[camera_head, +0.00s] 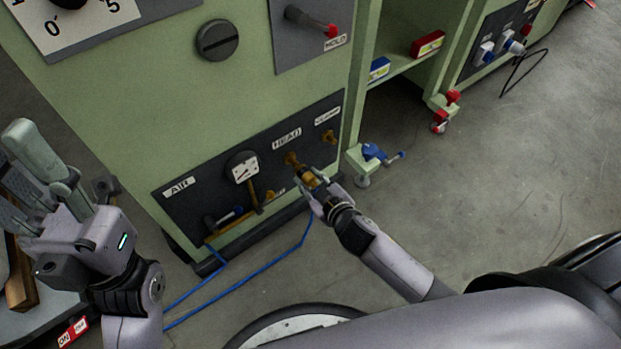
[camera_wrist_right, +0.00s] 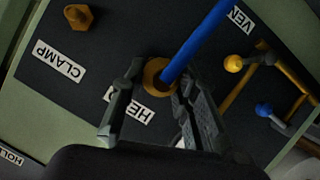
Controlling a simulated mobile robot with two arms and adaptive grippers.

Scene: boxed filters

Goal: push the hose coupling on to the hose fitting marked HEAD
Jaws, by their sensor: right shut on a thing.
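The HEAD fitting (camera_head: 291,158) is a brass stub on the dark panel below the HEAD label (camera_head: 287,139). My right gripper (camera_head: 312,184) is shut on the brass hose coupling (camera_head: 308,177), just in front of this fitting and roughly in line with it. In the right wrist view the coupling (camera_wrist_right: 153,72) shows as a brass ring between the fingers (camera_wrist_right: 155,100), with the blue hose (camera_wrist_right: 195,42) leaving it. The coupling hides the fitting there, so I cannot tell whether they touch. My left gripper (camera_head: 14,158) is at the far left, fingers apart, away from the panel.
The CLAMP fitting (camera_wrist_right: 78,17) is a neighbouring brass stub. Blue hose (camera_head: 255,270) runs along the floor.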

